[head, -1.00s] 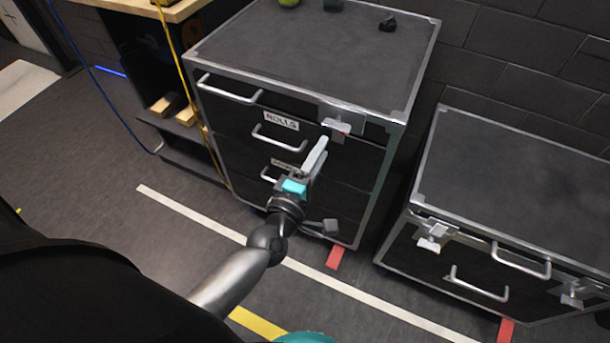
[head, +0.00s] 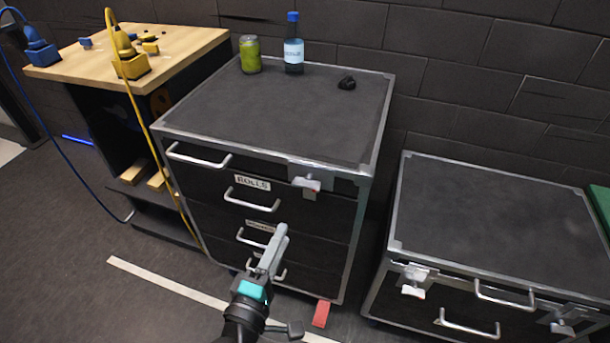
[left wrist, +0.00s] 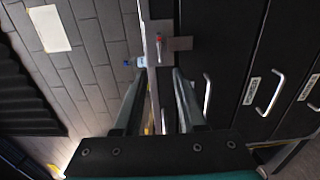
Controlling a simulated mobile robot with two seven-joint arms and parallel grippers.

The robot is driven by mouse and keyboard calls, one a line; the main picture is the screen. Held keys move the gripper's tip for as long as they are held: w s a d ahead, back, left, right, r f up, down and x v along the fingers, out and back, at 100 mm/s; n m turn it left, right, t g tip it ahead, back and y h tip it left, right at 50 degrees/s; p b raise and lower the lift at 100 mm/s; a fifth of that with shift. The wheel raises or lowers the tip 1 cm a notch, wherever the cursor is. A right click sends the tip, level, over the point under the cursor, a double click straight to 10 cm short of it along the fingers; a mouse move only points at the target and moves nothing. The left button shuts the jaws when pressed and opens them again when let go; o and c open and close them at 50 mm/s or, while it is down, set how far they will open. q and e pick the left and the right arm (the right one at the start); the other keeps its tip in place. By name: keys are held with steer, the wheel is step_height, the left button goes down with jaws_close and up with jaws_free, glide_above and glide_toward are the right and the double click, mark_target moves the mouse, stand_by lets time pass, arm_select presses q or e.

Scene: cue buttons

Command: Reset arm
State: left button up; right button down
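My left gripper (head: 272,250) is in front of the tall black drawer cabinet (head: 270,110), in the lower middle of the head view. In the left wrist view its two fingers (left wrist: 159,72) stand apart with nothing between them, so it is open and empty. The cabinet front has several drawers with silver handles and a "ROLLS" label (head: 252,183). A latch (head: 308,184) sits at its upper right. In the head view the gripper overlaps the lower drawers; I cannot tell whether it touches them. My right gripper is not in view.
On the cabinet stand a green can (head: 250,54), a blue-capped bottle (head: 293,46) and a small dark lump (head: 347,82). A lower black case (head: 490,215) stands at right. A wooden-topped bench (head: 185,45) with blue and yellow cables stands at left.

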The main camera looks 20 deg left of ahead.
arm_select(q)
steer(key=s+f+m+g, duration=0.3)
steer(key=f+m, duration=0.1)
steer(key=f, duration=0.4)
steer(key=s+f+m+g+h, duration=0.1)
steer(key=s+f+m+g, duration=0.15)
steer(key=f, duration=0.55)
steer(key=s+f+m+g, duration=0.2)
steer(key=s+f+m, duration=0.15)
steer(key=f, duration=0.45)
steer(key=s+a+f+m+g, duration=0.2)
steer(key=s+f+m+g, duration=0.2)
steer(key=s+f, duration=0.4)
steer(key=s+a+f+m+g+y, duration=0.1)
steer(key=s+f+m+g, duration=0.4)
steer(key=s, duration=0.9)
step_height(320, 180, down, 3)
steer(key=shift+s+a+f+m+y, duration=0.15)
steer(key=shift+a+m+y, duration=0.15)
steer(key=shift+a+m, duration=0.25)
steer(key=shift+d, duration=0.1)
